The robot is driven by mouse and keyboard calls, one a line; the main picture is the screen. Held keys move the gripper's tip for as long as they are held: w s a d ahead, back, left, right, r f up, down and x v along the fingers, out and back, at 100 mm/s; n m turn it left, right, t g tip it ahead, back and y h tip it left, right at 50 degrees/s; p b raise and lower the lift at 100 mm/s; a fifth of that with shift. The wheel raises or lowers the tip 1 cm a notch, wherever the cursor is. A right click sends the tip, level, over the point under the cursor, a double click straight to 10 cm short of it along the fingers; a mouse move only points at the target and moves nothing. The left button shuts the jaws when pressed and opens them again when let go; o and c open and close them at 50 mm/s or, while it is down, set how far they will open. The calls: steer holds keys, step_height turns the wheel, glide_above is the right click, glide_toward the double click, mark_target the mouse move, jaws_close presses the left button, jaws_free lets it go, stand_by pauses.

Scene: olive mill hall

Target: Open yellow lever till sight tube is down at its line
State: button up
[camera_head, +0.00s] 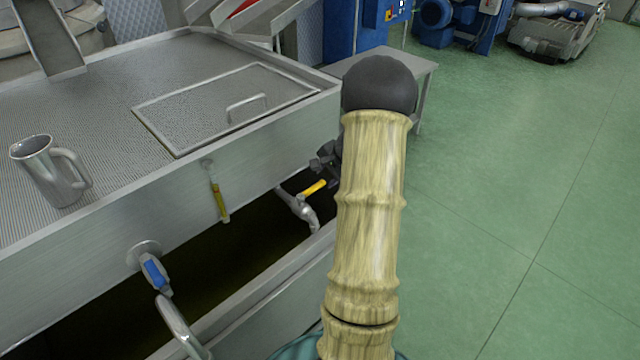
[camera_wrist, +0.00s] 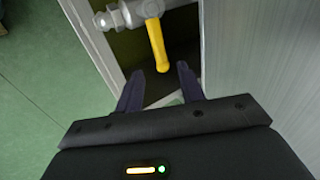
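The yellow lever (camera_head: 313,188) sits on a metal valve and spout (camera_head: 300,210) at the right end of the steel tank's front. In the wrist view the yellow lever (camera_wrist: 157,45) hangs from its valve (camera_wrist: 130,14), ahead of my fingertips. My gripper (camera_wrist: 159,80) is open and empty, its two dark fingers apart with the lever's tip beyond the gap. In the head view my arm hides most of my gripper (camera_head: 328,160). The sight tube (camera_head: 220,202) on the tank's front holds yellow liquid; its line is too small to make out.
A blue-handled valve (camera_head: 155,272) with a curved pipe is on the tank front at lower left. An open trough (camera_head: 250,255) runs below the valves. A metal jug (camera_head: 50,170) stands on the tank top, beside a handled lid (camera_head: 230,105). Green floor at right is clear.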

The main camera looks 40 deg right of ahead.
mark_target(317, 186)
steer(key=x, duration=0.6)
jaws_close()
